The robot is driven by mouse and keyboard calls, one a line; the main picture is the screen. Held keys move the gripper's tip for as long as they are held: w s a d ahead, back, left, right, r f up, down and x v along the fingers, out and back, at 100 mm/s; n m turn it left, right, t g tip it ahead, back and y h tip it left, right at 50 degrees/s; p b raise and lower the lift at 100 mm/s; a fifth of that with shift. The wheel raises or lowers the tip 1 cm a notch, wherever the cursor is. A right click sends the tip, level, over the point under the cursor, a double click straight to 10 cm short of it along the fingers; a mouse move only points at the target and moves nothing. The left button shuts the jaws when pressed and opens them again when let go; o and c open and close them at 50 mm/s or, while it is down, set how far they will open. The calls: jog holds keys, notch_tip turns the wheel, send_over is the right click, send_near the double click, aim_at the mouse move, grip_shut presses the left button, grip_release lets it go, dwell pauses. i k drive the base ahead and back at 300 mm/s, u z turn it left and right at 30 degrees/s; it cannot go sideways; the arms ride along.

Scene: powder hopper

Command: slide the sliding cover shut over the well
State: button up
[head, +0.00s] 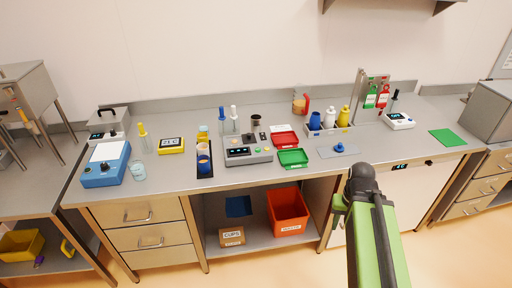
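A flat grey plate with a blue knob (338,148), which looks like the sliding cover, lies on the steel counter right of centre, near the front edge. Just behind it is a recessed area (345,131) with several bottles at it, which may be the well. How much of the opening the plate covers is too small to tell. My green and black arm comes up from the bottom right. Its dark end, my gripper (350,196), is in front of the counter edge, below and right of the plate and apart from the knob. Its fingers are not clearly seen.
A green tray (293,158) and a red tray (285,139) lie left of the plate. A blue bottle (315,122) and a yellow bottle (344,115) stand behind it. A white scale (399,121) stands to the right. The counter right of the plate is clear.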

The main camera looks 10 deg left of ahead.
aim_at(248, 139)
jog(key=u, duration=0.9)
jog(key=i, duration=0.95)
jog(key=z, duration=0.05)
jog(key=k, duration=0.05)
jog(key=u, duration=2.25)
jog(key=k, duration=1)
jog(key=z, duration=0.7)
jog(key=i, duration=0.7)
jog(key=u, duration=0.1)
